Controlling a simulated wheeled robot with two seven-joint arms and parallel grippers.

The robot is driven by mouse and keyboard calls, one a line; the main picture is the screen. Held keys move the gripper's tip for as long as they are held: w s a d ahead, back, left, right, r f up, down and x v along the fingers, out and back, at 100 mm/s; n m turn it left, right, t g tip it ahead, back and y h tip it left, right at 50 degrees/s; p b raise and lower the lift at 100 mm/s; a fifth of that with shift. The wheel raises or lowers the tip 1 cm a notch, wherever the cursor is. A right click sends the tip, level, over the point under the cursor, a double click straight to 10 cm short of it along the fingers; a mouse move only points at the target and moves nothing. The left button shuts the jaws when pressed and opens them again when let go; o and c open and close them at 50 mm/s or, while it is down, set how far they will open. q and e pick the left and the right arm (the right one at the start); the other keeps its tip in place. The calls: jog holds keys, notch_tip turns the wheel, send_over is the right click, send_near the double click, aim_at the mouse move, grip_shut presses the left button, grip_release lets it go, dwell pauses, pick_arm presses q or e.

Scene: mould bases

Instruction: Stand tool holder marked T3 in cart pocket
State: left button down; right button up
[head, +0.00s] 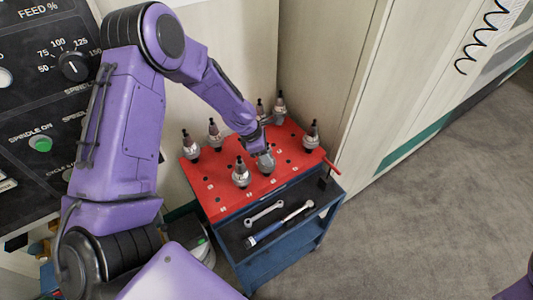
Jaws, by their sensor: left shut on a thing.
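My left gripper (262,150) is over the red top of the cart (215,203), shut on a grey metal tool holder (267,162). The gripper covers part of this holder. I cannot read a T3 mark on it, nor tell whether its lower end is inside a pocket or just above the red top. Several other tool holders with dark tapered tips stand upright on the red top, including one at the front (241,174), one at the left (190,148) and one at the right (312,135). My right gripper is out of view.
A wrench (264,213) and a ratchet with a blue handle (268,235) lie on the cart's lower dark tray. A red handle (331,166) sticks out at the right. A machine control panel (40,90) stands at the left, pale cabinet walls behind. Grey floor is clear at the right.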

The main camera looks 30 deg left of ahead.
pick_arm(q)
jog(key=shift+w, duration=0.1)
jog(key=c, duration=0.6)
grip_release()
jog(key=shift+o, duration=0.6)
jog(key=shift+s, duration=0.2)
jog(key=v, duration=1)
jog(key=shift+r, duration=0.25)
